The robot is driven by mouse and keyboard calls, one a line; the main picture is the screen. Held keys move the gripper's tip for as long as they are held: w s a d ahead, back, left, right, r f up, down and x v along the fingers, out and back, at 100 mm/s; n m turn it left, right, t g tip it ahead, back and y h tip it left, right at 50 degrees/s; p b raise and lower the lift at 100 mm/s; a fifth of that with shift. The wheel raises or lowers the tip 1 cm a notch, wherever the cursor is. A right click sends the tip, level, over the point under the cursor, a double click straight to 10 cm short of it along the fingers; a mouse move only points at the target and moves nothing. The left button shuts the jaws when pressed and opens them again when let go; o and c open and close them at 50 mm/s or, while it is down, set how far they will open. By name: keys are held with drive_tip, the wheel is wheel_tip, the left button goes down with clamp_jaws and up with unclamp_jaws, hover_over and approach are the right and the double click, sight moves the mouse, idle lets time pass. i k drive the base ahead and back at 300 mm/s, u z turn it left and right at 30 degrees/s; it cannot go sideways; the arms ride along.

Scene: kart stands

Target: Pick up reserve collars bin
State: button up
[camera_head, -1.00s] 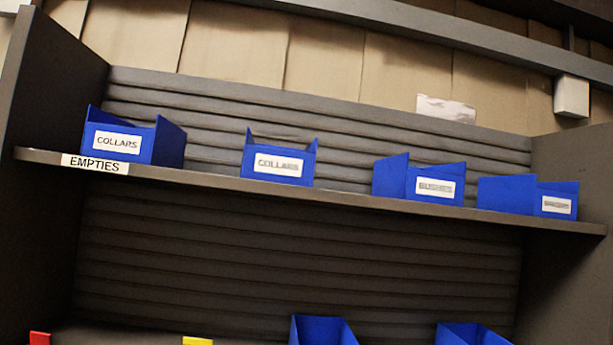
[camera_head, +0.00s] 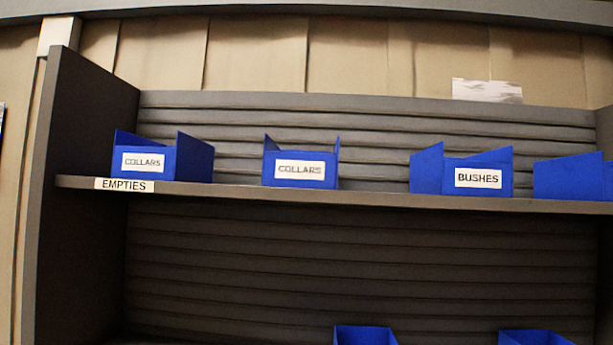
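Two blue bins labelled COLLARS stand on the upper shelf. One collars bin (camera_head: 190,160) is at the far left, above a shelf tag reading EMPTIES (camera_head: 124,185). The other collars bin (camera_head: 300,168) stands to its right, apart from it. Neither label reads "reserve", so I cannot tell from the labels which one that is. The inside of both bins is hidden by their fronts. My gripper is not in view.
A blue bin labelled BUSHES (camera_head: 462,178) and another blue bin (camera_head: 568,178), cut off by the right edge, share the upper shelf (camera_head: 370,199). Two blue bins (camera_head: 364,336) (camera_head: 534,338) show below. A dark side panel (camera_head: 85,200) bounds the left.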

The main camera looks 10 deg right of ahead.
sight(296, 169)
drive_tip(key=i, duration=1)
